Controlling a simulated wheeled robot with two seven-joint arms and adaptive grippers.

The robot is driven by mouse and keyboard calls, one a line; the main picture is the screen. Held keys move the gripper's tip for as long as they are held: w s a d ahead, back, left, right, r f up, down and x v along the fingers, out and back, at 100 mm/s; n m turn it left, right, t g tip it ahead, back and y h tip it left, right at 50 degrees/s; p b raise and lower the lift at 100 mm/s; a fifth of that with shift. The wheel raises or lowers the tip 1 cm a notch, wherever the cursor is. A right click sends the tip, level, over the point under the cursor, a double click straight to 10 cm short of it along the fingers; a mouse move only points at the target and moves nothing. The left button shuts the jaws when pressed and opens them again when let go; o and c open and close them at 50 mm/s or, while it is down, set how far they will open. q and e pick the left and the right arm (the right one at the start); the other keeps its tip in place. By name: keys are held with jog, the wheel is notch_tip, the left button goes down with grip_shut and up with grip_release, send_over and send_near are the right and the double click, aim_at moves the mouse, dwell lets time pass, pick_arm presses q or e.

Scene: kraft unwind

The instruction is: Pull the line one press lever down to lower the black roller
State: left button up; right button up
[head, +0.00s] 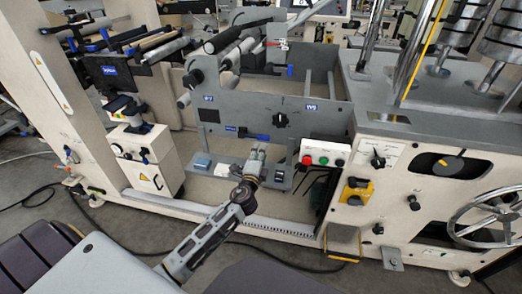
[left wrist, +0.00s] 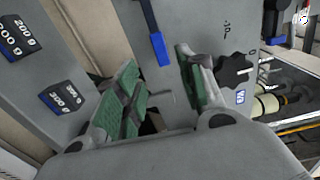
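A lever with a blue handle (left wrist: 160,48) and a dark shaft stands against the grey panel, between and just beyond my left fingertips in the left wrist view. In the head view its blue end (head: 263,137) shows just above my left gripper (head: 257,151). The left gripper's green-padded fingers (left wrist: 157,62) are spread apart with nothing held between them; contact with the lever cannot be made out. A black roller (head: 223,37) lies at the top of the machine in the head view. I cannot read which line the lever serves. My right gripper is not in view.
A black knob (left wrist: 234,70) is right of the fingers. Dark labelled blocks (left wrist: 63,97) sit on the grey surface at left. In the head view, a red and green button box (head: 322,155) and a handwheel (head: 488,215) stand to the right.

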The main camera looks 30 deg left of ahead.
pick_arm(q)
jog(key=shift+v, duration=1.05)
jog(key=s+f+n+g, duration=0.4)
jog(key=f+n+g, duration=0.1)
jog(key=f, duration=0.5)
jog(key=s+f+n+g, duration=0.4)
jog(key=f+n, duration=0.2)
jog(key=f, duration=0.3)
jog(key=s+d+f+n+g+h, duration=0.1)
jog(key=s+d+f+g+h, duration=0.1)
jog(key=s+d+f, duration=0.3)
jog(key=s+d+f+n+g+h+p, duration=0.1)
jog(key=s+d+f+g, duration=0.4)
jog(key=s+f, duration=0.8)
jog(key=s+h, duration=0.1)
jog(key=s, duration=0.4)
jog(key=shift+s+h, duration=0.2)
jog(key=shift+h, duration=0.1)
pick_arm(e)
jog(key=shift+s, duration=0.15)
